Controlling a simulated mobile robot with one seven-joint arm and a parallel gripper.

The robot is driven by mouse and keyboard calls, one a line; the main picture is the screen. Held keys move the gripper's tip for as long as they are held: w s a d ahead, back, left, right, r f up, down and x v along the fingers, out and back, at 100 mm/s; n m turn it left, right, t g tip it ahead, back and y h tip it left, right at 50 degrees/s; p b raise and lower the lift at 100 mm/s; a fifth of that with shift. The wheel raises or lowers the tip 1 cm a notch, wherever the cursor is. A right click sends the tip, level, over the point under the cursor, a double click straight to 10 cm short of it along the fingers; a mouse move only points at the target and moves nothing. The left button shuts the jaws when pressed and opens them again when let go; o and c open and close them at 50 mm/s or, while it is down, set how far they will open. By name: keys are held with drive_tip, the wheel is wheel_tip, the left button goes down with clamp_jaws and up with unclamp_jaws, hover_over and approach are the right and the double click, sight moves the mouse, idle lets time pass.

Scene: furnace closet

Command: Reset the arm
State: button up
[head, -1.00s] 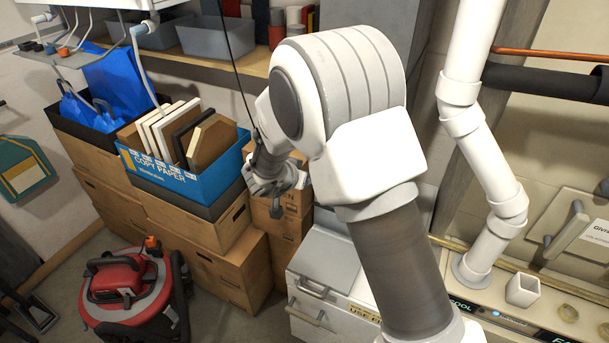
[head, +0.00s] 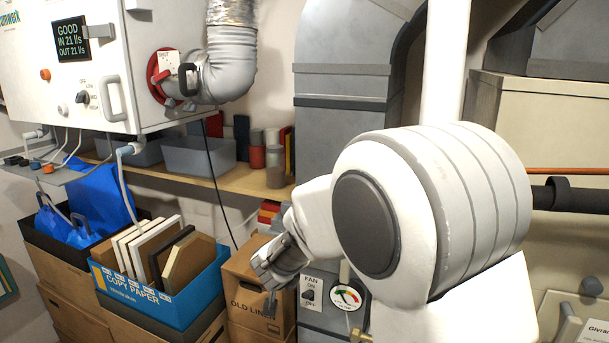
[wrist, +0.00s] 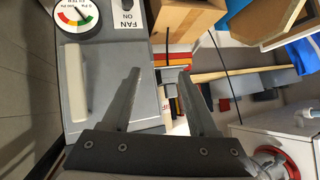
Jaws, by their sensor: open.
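My arm fills the right middle of the head view, its large white joint in front of the grey ductwork. My gripper (head: 272,283) hangs at the end of the arm, left of that joint, in front of a cardboard box marked OLD LIN (head: 250,308). In the wrist view my gripper (wrist: 158,82) shows two grey fingers spread apart with nothing between them. The fingertips in the wrist view lie over the background of box, shelf and grey cabinet, and no contact is visible.
A fan switch (head: 311,292) and round gauge (head: 345,296) sit close right of my gripper. A blue copy paper box (head: 190,300) with panels stands left. A shelf (head: 235,180) with bins runs behind. A white unit with a display (head: 73,48) and duct (head: 230,65) hangs upper left.

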drive_tip(key=s+d+r+n+g+y, duration=0.1)
drive_tip(key=s+d+r+n+y, duration=0.3)
drive_tip(key=s+r, duration=0.7)
drive_tip(key=s+d+f+g+h, duration=0.1)
drive_tip(key=s+d+g+h, duration=0.1)
drive_tip(key=s+d, duration=0.5)
drive_tip(key=s+d+f+g+h, duration=0.1)
drive_tip(key=s+d+g+h, duration=0.1)
drive_tip(key=s+d, duration=0.6)
drive_tip(key=s, duration=0.6)
drive_tip(key=shift+s+m, duration=0.4)
